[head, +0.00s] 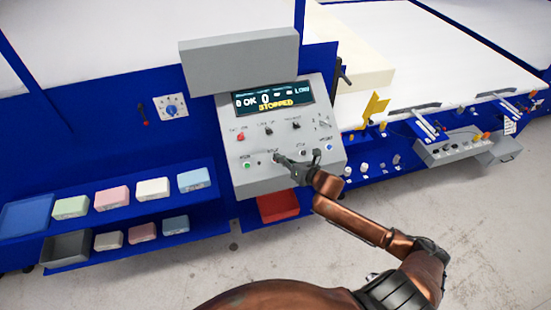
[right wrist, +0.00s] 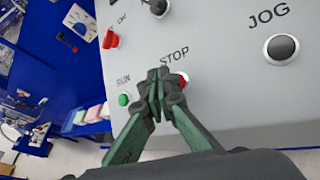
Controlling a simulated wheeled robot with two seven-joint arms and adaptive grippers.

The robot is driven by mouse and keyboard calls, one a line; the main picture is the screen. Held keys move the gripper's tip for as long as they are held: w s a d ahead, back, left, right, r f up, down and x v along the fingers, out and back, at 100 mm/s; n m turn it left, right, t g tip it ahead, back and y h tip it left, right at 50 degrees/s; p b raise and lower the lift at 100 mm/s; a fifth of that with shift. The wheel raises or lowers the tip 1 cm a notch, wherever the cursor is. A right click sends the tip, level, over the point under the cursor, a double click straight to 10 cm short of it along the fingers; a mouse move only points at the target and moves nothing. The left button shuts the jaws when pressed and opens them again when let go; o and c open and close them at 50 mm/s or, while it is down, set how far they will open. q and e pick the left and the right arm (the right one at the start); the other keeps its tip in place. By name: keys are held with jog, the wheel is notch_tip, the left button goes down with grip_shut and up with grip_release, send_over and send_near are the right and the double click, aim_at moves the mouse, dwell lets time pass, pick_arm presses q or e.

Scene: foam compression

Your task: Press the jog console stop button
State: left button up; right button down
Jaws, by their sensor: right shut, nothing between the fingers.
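The grey jog console (head: 280,181) is fixed to the front of the blue machine, and its display (head: 271,98) reads STOPPED. My right gripper (head: 278,159) is shut and empty, with its fingertips over the lower button row. In the right wrist view the shut fingertips (right wrist: 158,76) lie just below the STOP label. The red stop button (right wrist: 183,80) shows partly beside the fingertips, the rest hidden behind them. I cannot tell whether they touch it. The green RUN button (right wrist: 123,100) is to its left and the black JOG button (right wrist: 282,48) to its right. My left gripper is not in view.
A red switch (right wrist: 110,40) and a black knob (right wrist: 158,7) sit above the button row. Shelves at the left hold coloured foam blocks (head: 112,198). A red box (head: 277,207) is under the console. A smaller grey control panel (head: 470,147) stands at the right.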

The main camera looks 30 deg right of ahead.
jog(key=r+p, duration=0.1)
jog(key=s+r+p, duration=0.1)
jog(key=r+p, duration=0.1)
jog(key=s+r+p, duration=0.1)
jog(key=shift+s+a+r, duration=0.15)
jog(key=shift+s+a, duration=0.1)
jog(key=shift+a, duration=0.05)
dwell(1.0)
